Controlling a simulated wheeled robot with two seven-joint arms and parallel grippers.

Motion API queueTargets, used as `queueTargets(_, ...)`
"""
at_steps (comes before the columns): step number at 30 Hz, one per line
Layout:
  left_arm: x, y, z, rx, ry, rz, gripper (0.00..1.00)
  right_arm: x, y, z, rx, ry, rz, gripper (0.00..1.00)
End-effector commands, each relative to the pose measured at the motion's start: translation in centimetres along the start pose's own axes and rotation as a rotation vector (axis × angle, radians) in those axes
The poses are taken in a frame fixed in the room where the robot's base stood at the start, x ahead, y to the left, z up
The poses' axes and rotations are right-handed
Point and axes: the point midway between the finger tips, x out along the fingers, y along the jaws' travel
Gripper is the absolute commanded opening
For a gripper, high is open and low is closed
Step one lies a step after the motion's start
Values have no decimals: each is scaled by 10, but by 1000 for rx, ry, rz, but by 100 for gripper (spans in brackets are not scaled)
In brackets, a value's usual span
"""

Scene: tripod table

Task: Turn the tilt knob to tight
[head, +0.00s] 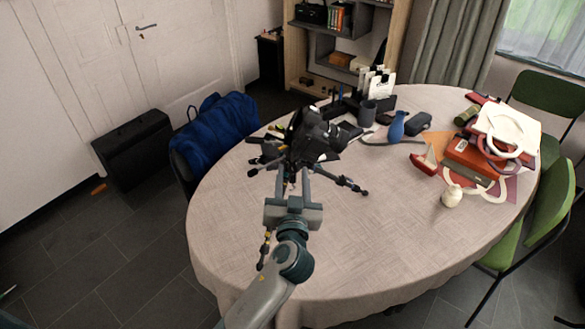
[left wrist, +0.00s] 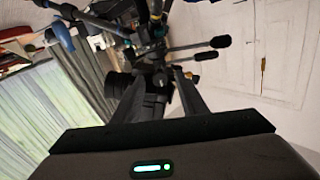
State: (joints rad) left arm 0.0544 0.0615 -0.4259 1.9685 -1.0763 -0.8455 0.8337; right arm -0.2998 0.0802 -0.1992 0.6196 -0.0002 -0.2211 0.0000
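A black tripod with a camera (head: 318,135) on its head stands on the round table. One of its legs (head: 345,182) spreads to the right. My left gripper (head: 291,178) reaches up from the bottom to the near side of the tripod head. Its two fingers are apart, with dark parts of the head between or just beyond them.
The cloth-covered table (head: 390,245) is clear in front and right of the tripod. Books (head: 470,158) are piled at the right. A blue cloth (head: 215,135) hangs over a chair.

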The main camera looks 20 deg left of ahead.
Motion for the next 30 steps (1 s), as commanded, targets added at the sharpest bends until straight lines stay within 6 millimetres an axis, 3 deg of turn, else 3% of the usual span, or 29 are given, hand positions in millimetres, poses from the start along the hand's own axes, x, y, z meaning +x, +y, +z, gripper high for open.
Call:
queueTargets(6,13,0,0,0,0,-1,39,-4,-1,-1,0,1,-1,31)
queueTargets(15,14,0,0,0,0,-1,39,-4,-1,-1,0,2,-2,31)
queueTargets(20,13,0,0,0,0,-1,0,-4,-2,-1,0,2,-2,31)
queueTargets(30,13,0,0,19,0,-1,0,-4,-2,-1,0,2,-2,31)
